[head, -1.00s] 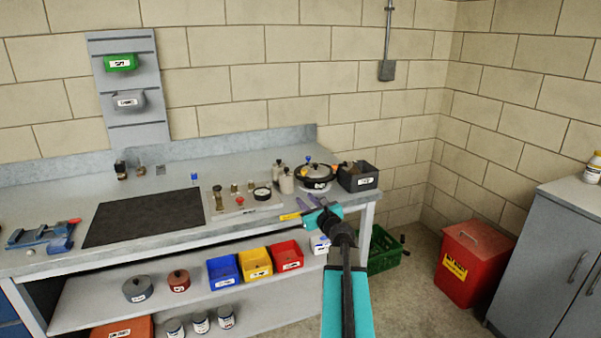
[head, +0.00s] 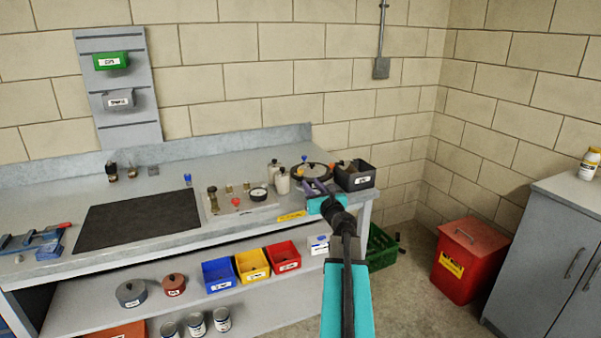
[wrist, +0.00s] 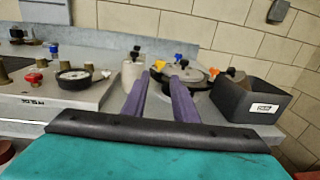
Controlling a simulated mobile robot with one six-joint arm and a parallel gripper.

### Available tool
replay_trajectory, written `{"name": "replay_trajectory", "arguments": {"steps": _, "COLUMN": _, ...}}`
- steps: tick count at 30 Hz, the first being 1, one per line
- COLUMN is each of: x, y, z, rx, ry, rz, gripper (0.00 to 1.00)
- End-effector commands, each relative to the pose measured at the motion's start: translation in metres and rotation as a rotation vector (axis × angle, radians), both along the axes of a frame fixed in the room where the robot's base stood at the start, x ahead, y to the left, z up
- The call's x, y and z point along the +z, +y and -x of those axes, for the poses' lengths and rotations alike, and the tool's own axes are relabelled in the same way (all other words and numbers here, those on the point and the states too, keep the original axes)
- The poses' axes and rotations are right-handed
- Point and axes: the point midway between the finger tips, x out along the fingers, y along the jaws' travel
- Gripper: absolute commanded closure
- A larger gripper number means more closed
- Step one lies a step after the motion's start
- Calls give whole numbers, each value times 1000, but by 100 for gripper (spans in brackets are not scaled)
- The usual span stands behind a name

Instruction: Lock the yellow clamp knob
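A dark, round, lidded vessel (head: 322,168) stands at the back right of the bench. My gripper (head: 312,186) is in front of the vessel. In the wrist view its two purple fingers (wrist: 158,82) are apart with nothing between them, and they hide part of the vessel.
A black bin (head: 355,180) stands close on the vessel's right. Pale bottles (head: 282,182) stand close on its left. A panel with a gauge (head: 258,193) and a red knob lies further left. The black mat (head: 140,218) is clear.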

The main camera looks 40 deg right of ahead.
Motion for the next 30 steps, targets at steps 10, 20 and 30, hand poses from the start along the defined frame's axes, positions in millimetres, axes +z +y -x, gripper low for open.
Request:
{"name": "replay_trajectory", "arguments": {"steps": 10, "x": 0, "y": -14, "z": -28, "rx": 1, "ry": 0, "rz": -1, "gripper": 74}}
{"name": "replay_trajectory", "arguments": {"steps": 20, "x": 0, "y": -27, "z": -54, "rx": 1, "ry": 0, "rz": 0, "gripper": 74}}
{"name": "replay_trajectory", "arguments": {"steps": 30, "x": 0, "y": -41, "z": -80, "rx": -2, "ry": 0, "rz": 1, "gripper": 74}}
